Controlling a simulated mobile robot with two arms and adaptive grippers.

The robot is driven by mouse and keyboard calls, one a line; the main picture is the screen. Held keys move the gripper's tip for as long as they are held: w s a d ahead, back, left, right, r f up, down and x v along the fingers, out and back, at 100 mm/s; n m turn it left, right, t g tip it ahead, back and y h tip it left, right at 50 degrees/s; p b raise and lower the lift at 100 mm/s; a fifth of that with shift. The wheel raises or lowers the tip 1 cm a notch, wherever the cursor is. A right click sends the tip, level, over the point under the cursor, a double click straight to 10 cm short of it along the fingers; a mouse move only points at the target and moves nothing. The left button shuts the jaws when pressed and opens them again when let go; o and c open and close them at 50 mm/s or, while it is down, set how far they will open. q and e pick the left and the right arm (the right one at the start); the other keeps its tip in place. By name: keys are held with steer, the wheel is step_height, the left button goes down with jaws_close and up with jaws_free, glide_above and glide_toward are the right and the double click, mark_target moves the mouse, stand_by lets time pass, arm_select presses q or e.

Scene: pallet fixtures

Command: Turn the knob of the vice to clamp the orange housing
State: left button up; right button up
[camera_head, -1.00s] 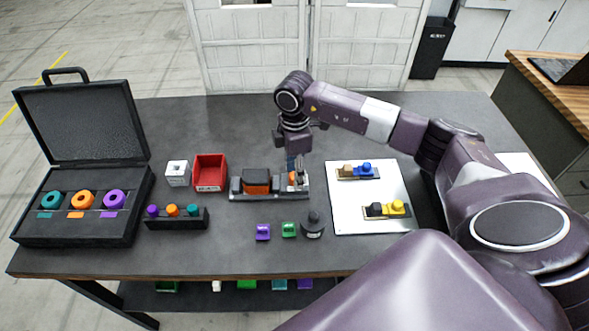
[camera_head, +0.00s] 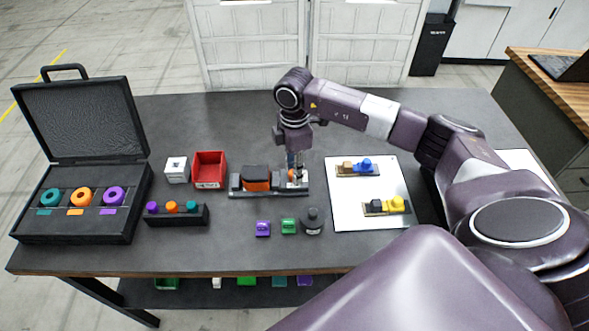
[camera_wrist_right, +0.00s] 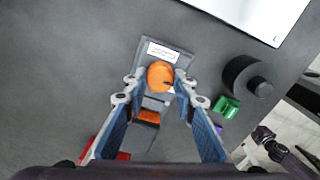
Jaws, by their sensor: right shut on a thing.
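The vice (camera_head: 240,194) is a dark grey fixture in the middle of the table. The orange housing (camera_head: 256,186) sits between its jaws, under a dark block; in the right wrist view the housing (camera_wrist_right: 148,116) is partly hidden by the gripper. The round orange knob (camera_wrist_right: 160,75) is at the vice's labelled end. My right gripper (camera_wrist_right: 160,80) points down with its two fingers shut on the knob, one on each side. In the head view this gripper (camera_head: 295,172) stands over the vice's right end and hides most of the knob. My left gripper is not in view.
A red bin (camera_head: 209,170) and a white block (camera_head: 177,170) stand left of the vice. Purple and green pieces and a dark round weight (camera_head: 312,221) lie in front. A white board (camera_head: 362,222) is right, an open case (camera_head: 78,215) far left.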

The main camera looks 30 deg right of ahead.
steer(key=n+b, duration=0.3)
steer(key=n, duration=0.1)
steer(key=shift+f+n, duration=0.1)
steer(key=shift+n, duration=0.2)
steer(key=n+b, duration=0.3)
steer(key=n, duration=0.1)
steer(key=shift+n, duration=0.3)
steer(key=n+b, duration=0.2)
steer(key=n, duration=0.2)
steer(key=shift+b, duration=0.3)
steer(key=shift+n+b, duration=0.9)
steer(key=shift+n, duration=1.2)
steer(key=shift+r, duration=0.2)
steer(key=o, duration=1.2)
steer(key=shift+c, duration=0.2)
step_height(320, 180, up, 12)
